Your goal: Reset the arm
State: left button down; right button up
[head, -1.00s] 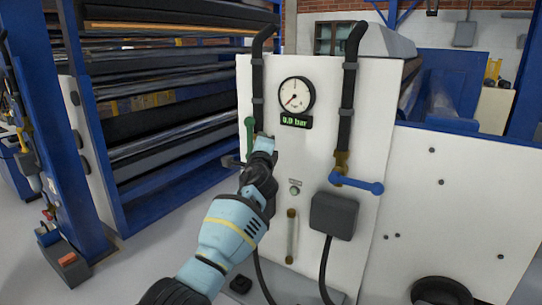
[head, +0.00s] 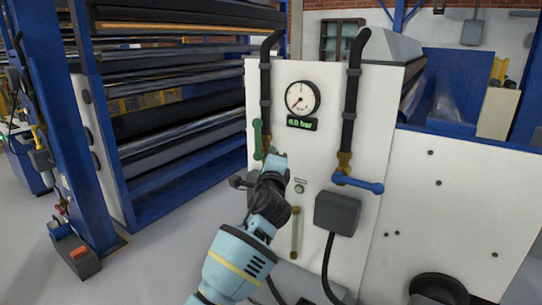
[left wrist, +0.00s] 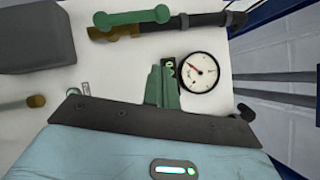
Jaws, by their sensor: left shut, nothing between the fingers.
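My left arm comes up from the bottom of the head view. Its gripper (head: 277,160) is shut and empty in front of the white panel (head: 330,120), just below and right of the green lever (head: 257,138) in the picture. In the left wrist view the shut fingers (left wrist: 163,86) point toward the panel beside the gauge, with the green lever (left wrist: 132,17) apart from them at the upper left. My right gripper is not in view.
The round gauge (head: 302,98) sits above a small display reading about 0.0 bar. A blue lever (head: 357,183) points right from its pipe. A grey box (head: 337,211) sticks out below. Roller racks (head: 180,110) stand left; the floor (head: 165,250) there is clear.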

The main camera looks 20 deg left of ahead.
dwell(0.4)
pick_arm(q)
jog(key=s+d+f+n+g+h, duration=0.15)
jog(key=s+f, duration=0.35)
jog(key=f, duration=0.6)
jog(key=s+d+f+n+g+h, duration=0.1)
jog(key=s+d+f+n+h, duration=0.3)
jog(key=f, duration=0.6)
jog(key=s+f+m+g+h, duration=0.1)
jog(key=s+f+g, duration=0.1)
jog(key=s+f, duration=0.7)
jog(key=s+d+f+n+g+h, duration=0.1)
jog(key=s+f+n, duration=0.2)
jog(key=s, duration=0.7)
jog(key=s+d+f+n+g+h, duration=0.1)
jog(key=s+d+f+n+g, duration=0.1)
jog(key=s+f, duration=0.6)
jog(key=s+d+f+n+g+h, duration=0.1)
jog(key=s+f+n, duration=0.4)
jog(key=s, duration=0.8)
jog(key=shift+d+f+g+h, duration=0.35)
jog(key=shift+d+f+g, duration=0.1)
jog(key=shift+f, duration=0.15)
jog(key=shift+w, duration=0.1)
